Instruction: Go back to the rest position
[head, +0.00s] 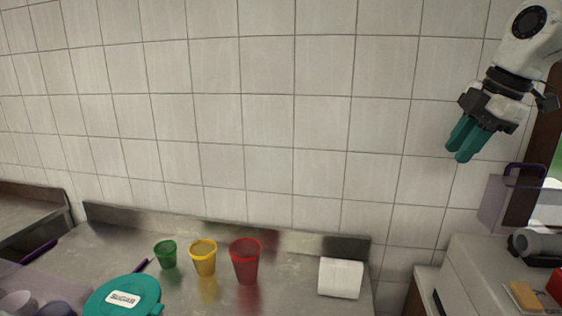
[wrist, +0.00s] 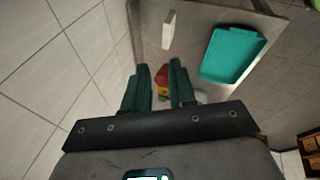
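My gripper (head: 456,154) is raised at the upper right of the head view, in front of the tiled wall and well above the counter. Its two teal fingers point downward and to the left. In the wrist view my gripper (wrist: 159,68) shows a clear gap between the fingers, so it is open and empty. Parts of the red and yellow cups show through that gap, far below and not held.
Green (head: 166,254), yellow (head: 203,258) and red (head: 245,261) cups stand on the metal counter (head: 300,262). A white block (head: 340,278) is right of them, a teal labelled container (head: 150,290) at front left. A teal tray (wrist: 232,54) shows in the wrist view.

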